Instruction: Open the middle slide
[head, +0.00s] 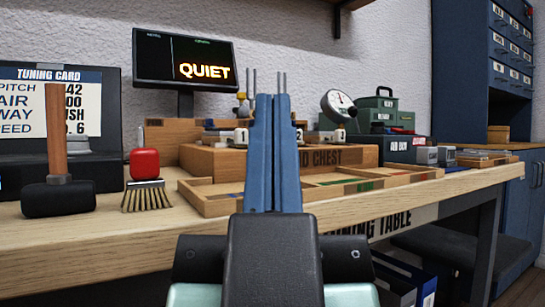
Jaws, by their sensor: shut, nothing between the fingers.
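The wooden chest (350,157), with lettering ending in "ND CHEST" on its front, stands on the workbench behind my gripper. White numbered tabs show along its top: one at the left (241,136), one marked 2 (299,135) just right of my fingers, and one at the right (340,136). The middle slide itself is mostly hidden behind my fingers, so I cannot tell its position. My gripper (273,98) points away from me in the picture's middle, its two blue fingers shut together and empty. I cannot tell whether they touch the chest.
A shallow divided wooden tray (215,207) lies in front of the chest. A mallet (58,180) and a red-handled brush (146,185) stand at left. A screen reading QUIET (185,57) is behind. A round dial gauge (339,104) and green case (377,107) are at right.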

